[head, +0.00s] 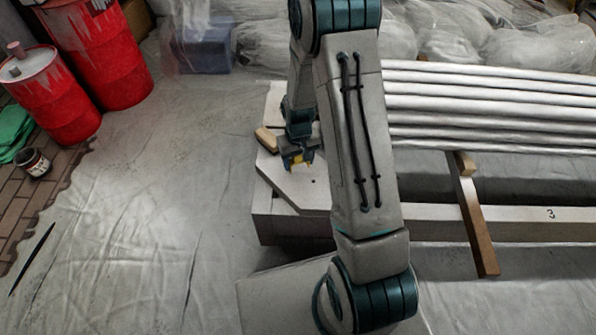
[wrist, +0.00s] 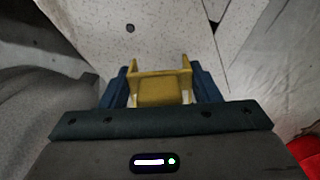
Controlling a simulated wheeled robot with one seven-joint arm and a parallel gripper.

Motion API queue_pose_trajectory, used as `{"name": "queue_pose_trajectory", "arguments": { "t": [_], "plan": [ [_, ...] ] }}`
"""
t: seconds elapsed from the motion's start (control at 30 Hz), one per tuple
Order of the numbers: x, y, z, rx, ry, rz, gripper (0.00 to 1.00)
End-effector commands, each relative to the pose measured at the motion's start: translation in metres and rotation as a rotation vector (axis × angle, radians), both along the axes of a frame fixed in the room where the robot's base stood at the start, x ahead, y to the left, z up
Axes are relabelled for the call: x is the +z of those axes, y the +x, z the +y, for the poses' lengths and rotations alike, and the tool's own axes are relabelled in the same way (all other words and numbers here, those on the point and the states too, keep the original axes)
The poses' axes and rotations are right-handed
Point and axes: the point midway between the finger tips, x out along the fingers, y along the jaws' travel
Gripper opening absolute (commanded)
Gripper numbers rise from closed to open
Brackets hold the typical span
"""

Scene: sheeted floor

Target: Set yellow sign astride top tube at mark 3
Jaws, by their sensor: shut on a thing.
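My gripper (head: 309,155) is shut on the yellow sign (head: 298,159), low over the pale corner plate at the left end of a frame. In the wrist view the yellow sign (wrist: 160,92) sits between the two blue fingers, with two prongs pointing away from the gripper. Only a small part of it shows in the head view. A black mark 3 (head: 551,214) is on a pale square tube (head: 430,222) that runs along the front of the frame, far to the right of my gripper. My arm hides part of this tube.
A wooden batten (head: 472,215) leans across the front tube, left of the mark. Several silver pipes (head: 480,104) lie behind. Red drums (head: 105,55) stand at the upper left.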

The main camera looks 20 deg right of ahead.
Motion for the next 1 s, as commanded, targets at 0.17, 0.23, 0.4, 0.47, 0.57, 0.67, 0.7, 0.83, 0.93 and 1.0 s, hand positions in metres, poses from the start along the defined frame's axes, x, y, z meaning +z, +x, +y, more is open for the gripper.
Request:
{"name": "queue_pose_trajectory", "arguments": {
  "t": [0.17,0.23,0.4,0.47,0.57,0.67,0.7,0.83,0.93,1.0],
  "plan": [
    [-0.022,0.0,0.0,0.0,0.0,0.001,0.31],
    [-0.033,0.0,0.0,0.0,0.0,0.0,0.31],
    [-0.04,0.001,0.0,0.0,0.0,-0.002,0.31],
    [-0.039,0.001,0.0,0.0,0.0,-0.002,0.31],
    [-0.04,0.001,0.0,0.0,0.0,-0.002,0.31],
    [-0.043,0.0,0.0,-0.001,0.0,-0.002,0.31],
    [-0.043,0.0,0.0,-0.001,0.0,-0.001,0.59],
    [-0.042,0.0,0.0,-0.001,0.0,-0.001,0.78],
    [-0.042,0.0,0.0,-0.001,0.0,-0.001,0.78],
    [-0.042,0.0,0.0,-0.001,0.0,-0.001,0.78]
  ]
}}
